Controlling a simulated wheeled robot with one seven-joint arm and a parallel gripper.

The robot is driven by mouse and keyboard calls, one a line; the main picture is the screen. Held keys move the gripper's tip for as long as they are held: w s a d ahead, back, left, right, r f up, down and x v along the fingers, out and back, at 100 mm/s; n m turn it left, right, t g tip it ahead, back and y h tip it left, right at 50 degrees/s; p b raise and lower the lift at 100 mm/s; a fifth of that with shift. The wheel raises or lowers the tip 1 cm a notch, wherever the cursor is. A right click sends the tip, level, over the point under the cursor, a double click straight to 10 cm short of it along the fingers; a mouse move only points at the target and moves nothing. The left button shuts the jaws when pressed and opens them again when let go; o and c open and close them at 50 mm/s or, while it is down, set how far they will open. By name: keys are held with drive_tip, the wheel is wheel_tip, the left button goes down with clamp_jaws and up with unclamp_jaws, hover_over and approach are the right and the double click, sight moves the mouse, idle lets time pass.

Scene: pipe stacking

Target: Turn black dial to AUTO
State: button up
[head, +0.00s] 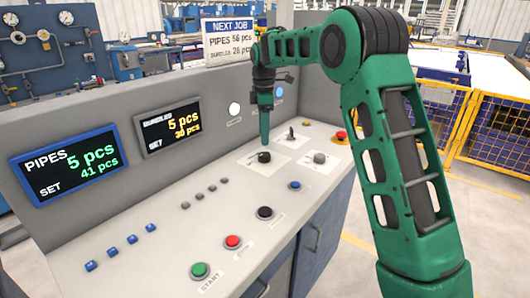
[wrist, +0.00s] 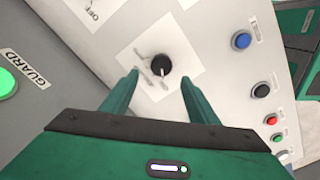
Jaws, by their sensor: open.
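The black dial (head: 264,157) sits on a white square plate on the sloped console top. In the wrist view the dial (wrist: 160,65) is round, with a pale pointer mark on its lower side in the picture. The lettering beside it is too small to read. My gripper (head: 265,138) points down over the dial in the head view. In the wrist view my gripper (wrist: 160,79) is open, one finger to each side of the dial, with gaps between fingers and dial. Whether the fingertips reach the dial's height is unclear.
A grey knob (head: 319,158) sits right of the dial, and a lever switch (head: 291,134) behind it. A blue button (head: 295,185), a black button (head: 265,212) and a red button (head: 341,136) are nearby. The upright panel with displays (head: 68,165) stands behind the console top.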

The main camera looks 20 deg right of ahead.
sight(265, 154)
wheel_tip(265, 154, down, 8)
drive_tip(key=shift+r, duration=0.2)
drive_tip(key=c, duration=1)
drive_tip(key=shift+d, duration=0.35)
drive_tip(key=shift+c, duration=0.2)
drive_tip(key=shift+a, duration=0.15)
